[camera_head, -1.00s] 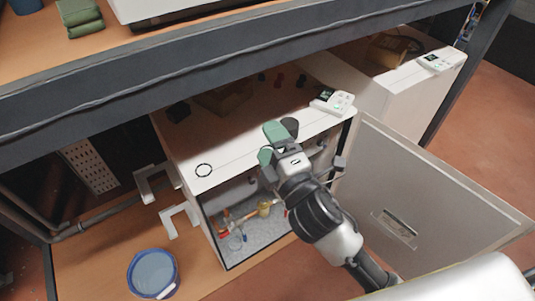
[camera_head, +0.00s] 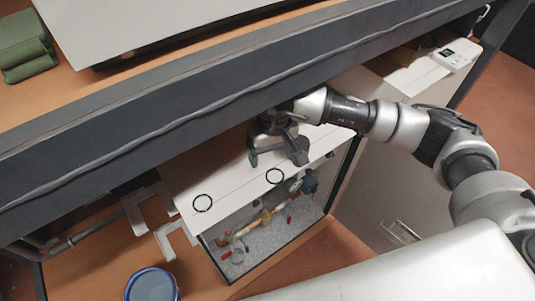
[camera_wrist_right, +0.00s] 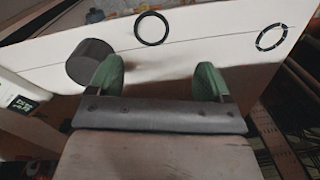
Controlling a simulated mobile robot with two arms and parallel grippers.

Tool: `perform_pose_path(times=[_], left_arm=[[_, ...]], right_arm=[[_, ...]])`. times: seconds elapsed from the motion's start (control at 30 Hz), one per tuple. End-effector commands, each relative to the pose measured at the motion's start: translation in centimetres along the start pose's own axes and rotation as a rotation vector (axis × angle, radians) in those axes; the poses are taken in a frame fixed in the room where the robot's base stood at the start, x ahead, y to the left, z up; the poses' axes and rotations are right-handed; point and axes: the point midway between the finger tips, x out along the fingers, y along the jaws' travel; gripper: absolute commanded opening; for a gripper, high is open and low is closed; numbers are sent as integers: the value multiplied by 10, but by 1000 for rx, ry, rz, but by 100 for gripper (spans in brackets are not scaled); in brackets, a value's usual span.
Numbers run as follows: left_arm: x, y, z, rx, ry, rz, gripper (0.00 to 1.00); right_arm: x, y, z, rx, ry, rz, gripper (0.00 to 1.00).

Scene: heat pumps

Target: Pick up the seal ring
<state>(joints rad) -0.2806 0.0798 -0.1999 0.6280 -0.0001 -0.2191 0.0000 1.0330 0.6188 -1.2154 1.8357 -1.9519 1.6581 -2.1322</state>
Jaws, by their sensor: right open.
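Two thin black rings lie on the white top of the heat pump cabinet (camera_head: 235,185). One seal ring (camera_head: 274,176) is just in front of my right gripper (camera_head: 277,154); the other ring (camera_head: 202,203) is farther left, near the front edge. My right gripper is open and empty, with green fingers pointing towards the nearer ring. In the right wrist view, this ring (camera_wrist_right: 151,29) is beyond the fingertips (camera_wrist_right: 158,72), between their lines and apart from them. The other ring (camera_wrist_right: 272,38) is at upper right there. My left gripper is not in view.
A dark cylinder (camera_wrist_right: 90,61) stands close to the left finger in the wrist view. The dark bench beam (camera_head: 150,120) runs above the cabinet, close over my right wrist. Pipes and fittings (camera_head: 262,215) show inside the open front. A blue-rimmed bucket (camera_head: 152,285) stands at lower left.

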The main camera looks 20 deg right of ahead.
Motion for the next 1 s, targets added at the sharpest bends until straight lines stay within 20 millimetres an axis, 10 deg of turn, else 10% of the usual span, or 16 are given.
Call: perform_pose_path(times=[0.47,1.0], left_arm=[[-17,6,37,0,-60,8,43],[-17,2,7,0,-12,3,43]], right_arm=[[43,11,1,-15,-2,55,80],[73,12,0,-16,3,52,80]])
